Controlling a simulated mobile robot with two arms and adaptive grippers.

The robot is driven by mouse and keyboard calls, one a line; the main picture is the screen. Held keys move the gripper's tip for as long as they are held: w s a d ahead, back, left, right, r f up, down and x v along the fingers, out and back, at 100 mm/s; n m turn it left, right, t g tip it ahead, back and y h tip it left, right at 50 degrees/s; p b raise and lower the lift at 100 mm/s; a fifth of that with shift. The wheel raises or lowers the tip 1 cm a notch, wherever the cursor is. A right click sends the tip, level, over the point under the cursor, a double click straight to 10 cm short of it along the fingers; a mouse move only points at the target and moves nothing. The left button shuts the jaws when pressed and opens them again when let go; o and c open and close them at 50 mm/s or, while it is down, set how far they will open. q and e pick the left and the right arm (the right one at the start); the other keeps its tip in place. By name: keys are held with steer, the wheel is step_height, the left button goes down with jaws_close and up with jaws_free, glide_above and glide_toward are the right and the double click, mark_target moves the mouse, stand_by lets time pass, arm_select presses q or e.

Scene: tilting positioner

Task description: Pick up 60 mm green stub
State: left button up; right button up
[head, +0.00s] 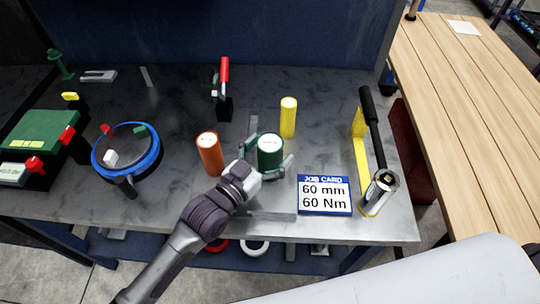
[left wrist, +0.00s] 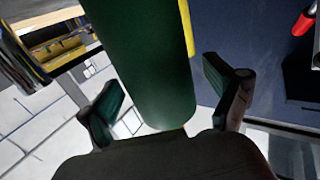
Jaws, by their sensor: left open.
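The green stub (head: 270,152) stands upright on the grey bench, with a pale round top. My left gripper (head: 268,168) is open around it in the head view, with a finger on either side. In the left wrist view the green stub (left wrist: 145,65) fills the middle, between the two spread fingers of my left gripper (left wrist: 172,100). Gaps show between the stub and both fingers. The job card (head: 324,195) reads 60 mm and 60 Nm and lies right of the gripper. My right gripper is not in view.
An orange stub (head: 209,155) stands close left of the green one, and a yellow stub (head: 288,118) behind right. A red-handled clamp (head: 224,90) is behind. A blue ring fixture (head: 127,152) stands left. A black-handled tool (head: 373,125) stands right.

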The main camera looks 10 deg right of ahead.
arm_select(q)
jaws_close()
steer(key=shift+r, duration=0.15)
stand_by(0.4)
